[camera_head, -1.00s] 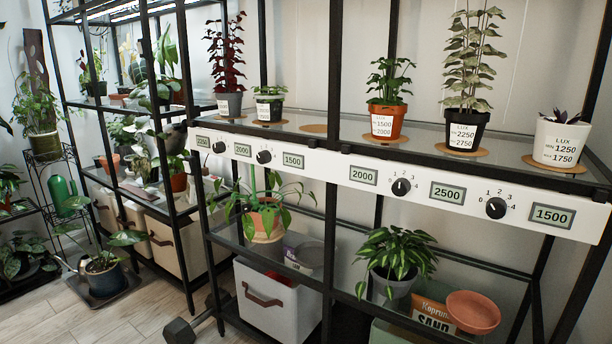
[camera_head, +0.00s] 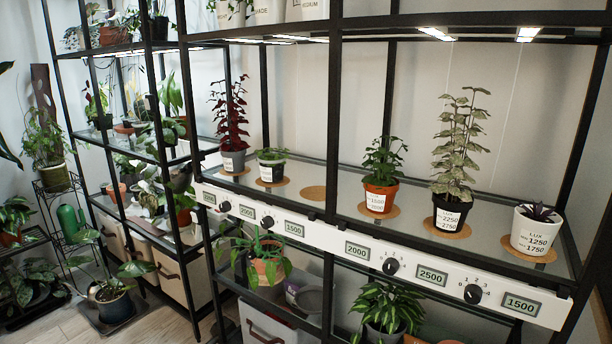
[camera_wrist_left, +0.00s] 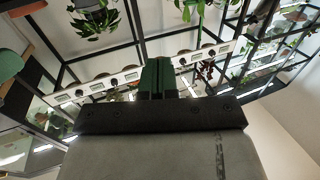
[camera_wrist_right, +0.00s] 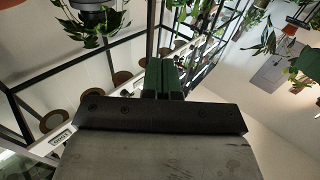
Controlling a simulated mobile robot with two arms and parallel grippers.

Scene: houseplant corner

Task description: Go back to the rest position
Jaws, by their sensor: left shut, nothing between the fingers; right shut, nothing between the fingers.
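My left gripper (camera_wrist_left: 158,78) shows in the left wrist view with its green fingers together, holding nothing. My right gripper (camera_wrist_right: 163,78) shows in the right wrist view, also shut and empty. Neither gripper is in the head view. The shelf rack stands ahead, with a white control strip (camera_head: 335,244) of dials and lux displays along its middle shelf. On that shelf, several potted plants stand on cork mats: a dark red plant (camera_head: 230,115), a low plant (camera_head: 271,167), a plant in an orange pot (camera_head: 380,197), a tall pale plant (camera_head: 458,150) and a white pot (camera_head: 536,230).
One cork mat (camera_head: 313,193) on the middle shelf is bare. A second rack (camera_head: 130,135) with plants stands at left. A blue pot (camera_head: 114,303) stands on the floor at lower left. Lower-shelf plants (camera_head: 266,262) hang out past the front edge.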

